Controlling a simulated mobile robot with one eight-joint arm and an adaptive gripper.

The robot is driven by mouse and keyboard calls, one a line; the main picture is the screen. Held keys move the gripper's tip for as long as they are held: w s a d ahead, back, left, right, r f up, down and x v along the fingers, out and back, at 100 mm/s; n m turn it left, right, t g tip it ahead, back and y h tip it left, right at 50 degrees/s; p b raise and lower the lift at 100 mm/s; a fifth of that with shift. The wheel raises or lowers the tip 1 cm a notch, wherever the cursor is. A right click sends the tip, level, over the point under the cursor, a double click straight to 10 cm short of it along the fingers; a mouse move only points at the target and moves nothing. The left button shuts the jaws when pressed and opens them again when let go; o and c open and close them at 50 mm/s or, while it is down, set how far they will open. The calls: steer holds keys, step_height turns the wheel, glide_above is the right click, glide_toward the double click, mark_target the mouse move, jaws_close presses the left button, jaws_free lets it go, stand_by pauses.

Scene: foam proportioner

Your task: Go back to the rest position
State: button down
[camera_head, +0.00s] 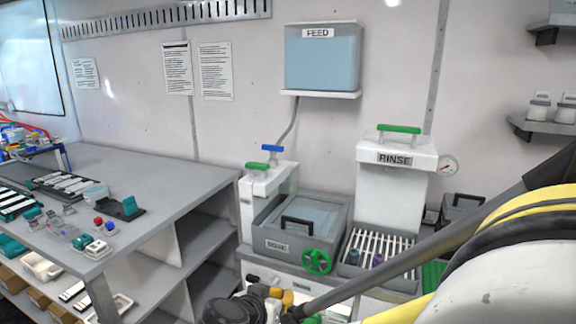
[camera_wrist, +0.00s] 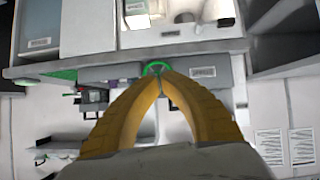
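My gripper (camera_wrist: 160,74) shows in the wrist view with its two yellow fingers coming together at the tips. Nothing shows between them. The green handwheel (camera_wrist: 157,68) appears just past the fingertips; I cannot tell whether they touch it. In the head view my gripper (camera_head: 281,296) is a small yellow-orange patch at the bottom centre, below and left of the green handwheel (camera_head: 317,262), mostly hidden by my own arm.
The grey basin (camera_head: 330,210) and slatted tray (camera_head: 385,245) stand behind the gripper. The RINSE unit (camera_head: 395,185) rises at the right, and the FEED tank (camera_head: 322,60) hangs above. A grey bench (camera_head: 150,170) with small parts fills the left.

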steer(key=s+d+r+n+g+y, duration=0.15)
steer(key=s+d, duration=0.25)
steer(key=d, duration=0.4)
steer(key=s+d+r+n+g+y, duration=0.1)
steer(key=s+d+r+g, duration=0.1)
steer(key=s+d, duration=0.35)
steer(key=s+d+r+n+y, duration=0.1)
steer(key=s+d+y, duration=0.1)
steer(key=s+d, duration=0.4)
steer(key=s, duration=0.3)
steer(key=shift+d, duration=0.3)
